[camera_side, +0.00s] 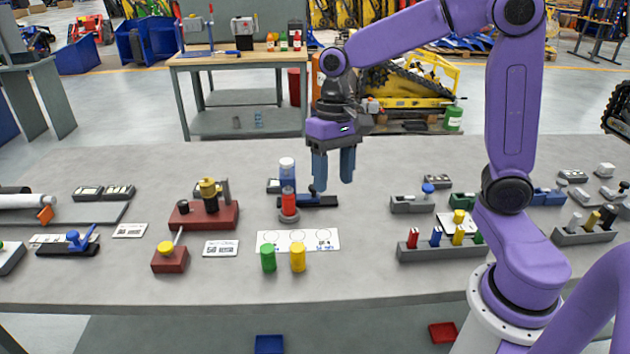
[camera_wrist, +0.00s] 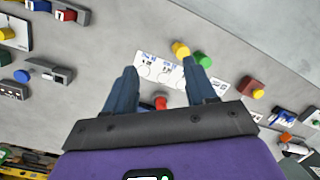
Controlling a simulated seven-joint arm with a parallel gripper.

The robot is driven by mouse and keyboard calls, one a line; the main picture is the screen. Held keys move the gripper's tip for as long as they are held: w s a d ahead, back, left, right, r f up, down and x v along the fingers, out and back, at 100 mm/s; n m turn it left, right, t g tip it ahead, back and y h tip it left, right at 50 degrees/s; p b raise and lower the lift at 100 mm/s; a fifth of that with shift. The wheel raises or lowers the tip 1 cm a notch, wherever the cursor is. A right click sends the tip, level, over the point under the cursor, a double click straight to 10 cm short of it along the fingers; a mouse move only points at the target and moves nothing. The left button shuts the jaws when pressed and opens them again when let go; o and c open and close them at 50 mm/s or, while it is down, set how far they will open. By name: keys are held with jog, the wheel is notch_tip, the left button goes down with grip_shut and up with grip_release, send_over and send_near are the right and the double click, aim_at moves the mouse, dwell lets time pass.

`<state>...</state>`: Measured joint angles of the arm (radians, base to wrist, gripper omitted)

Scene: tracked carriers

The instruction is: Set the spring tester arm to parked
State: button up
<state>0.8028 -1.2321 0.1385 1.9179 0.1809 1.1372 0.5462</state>
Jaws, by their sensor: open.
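My gripper (camera_side: 333,178) is open and empty, fingers pointing down above the middle of the table. Its fingers also show in the wrist view (camera_wrist: 162,88). No readable label names the spring tester, so I cannot tell which device it is. Candidates are a red block with a grey lever and yellow knob (camera_side: 170,260), also in the wrist view (camera_wrist: 250,86), and a red base with black and yellow parts (camera_side: 204,216). A blue-handled lever on a black base (camera_side: 68,248) is far left.
A white card with circles (camera_side: 272,236) lies in front of the post. Green (camera_side: 268,258) and yellow (camera_side: 298,257) cylinders stand at its near edge. A grey rack of coloured pieces (camera_side: 440,250) is to the right. Bare table lies between card and rack.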

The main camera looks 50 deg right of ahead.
jog(key=w+d+f+m+t+y, duration=0.1)
jog(key=w+d+m+y, duration=0.2)
jog(key=w+d+m, duration=1.6)
jog(key=a+f+n, duration=0.1)
jog(key=f, duration=0.4)
jog(key=s+a+f+n, duration=0.1)
jog(key=f, duration=0.5)
jog(key=a+f+n, duration=0.1)
jog(key=a+f, duration=0.1)
jog(key=f, duration=0.3)
jog(key=shift+s+a+f, duration=0.1)
jog(key=shift+s+f, duration=0.1)
grip_shut()
